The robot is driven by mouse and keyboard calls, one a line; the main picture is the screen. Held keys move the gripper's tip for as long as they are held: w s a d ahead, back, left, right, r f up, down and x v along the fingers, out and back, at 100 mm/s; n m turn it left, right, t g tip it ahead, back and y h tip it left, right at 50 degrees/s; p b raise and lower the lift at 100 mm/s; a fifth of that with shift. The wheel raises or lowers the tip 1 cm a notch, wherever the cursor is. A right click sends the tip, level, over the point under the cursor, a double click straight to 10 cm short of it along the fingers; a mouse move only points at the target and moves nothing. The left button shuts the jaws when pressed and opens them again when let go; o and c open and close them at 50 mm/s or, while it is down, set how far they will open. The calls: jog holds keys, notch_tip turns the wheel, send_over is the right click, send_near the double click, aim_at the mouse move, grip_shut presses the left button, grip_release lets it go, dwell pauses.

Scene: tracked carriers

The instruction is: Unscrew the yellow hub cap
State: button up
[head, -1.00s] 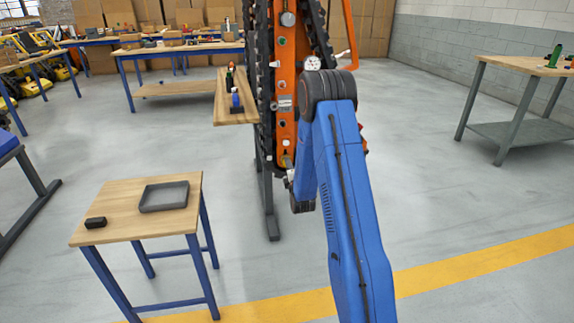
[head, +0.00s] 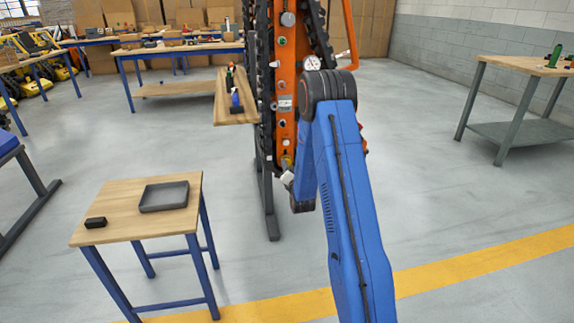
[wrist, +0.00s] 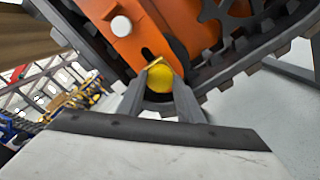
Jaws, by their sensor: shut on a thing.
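The yellow hub cap (wrist: 158,76) is at the lower end of the orange carrier side (wrist: 150,32), below a dark slot. In the wrist view my gripper (wrist: 161,86) has one finger on each side of the cap and is shut on it. The cap sits against the carrier; whether its thread is loose cannot be told. In the head view my gripper (head: 287,178) shows only in part beside the carrier's lower end, and my blue arm hides the rest.
Black track (wrist: 245,62) runs close around the cap. A wooden table (head: 118,205) at the front left bears a grey tray (head: 146,208) and a small black block (head: 95,222). A grey-legged bench (head: 510,62) stands at the right. Open floor lies between.

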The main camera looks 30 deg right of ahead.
jog(key=shift+n, duration=1.1)
jog(key=o, duration=0.9)
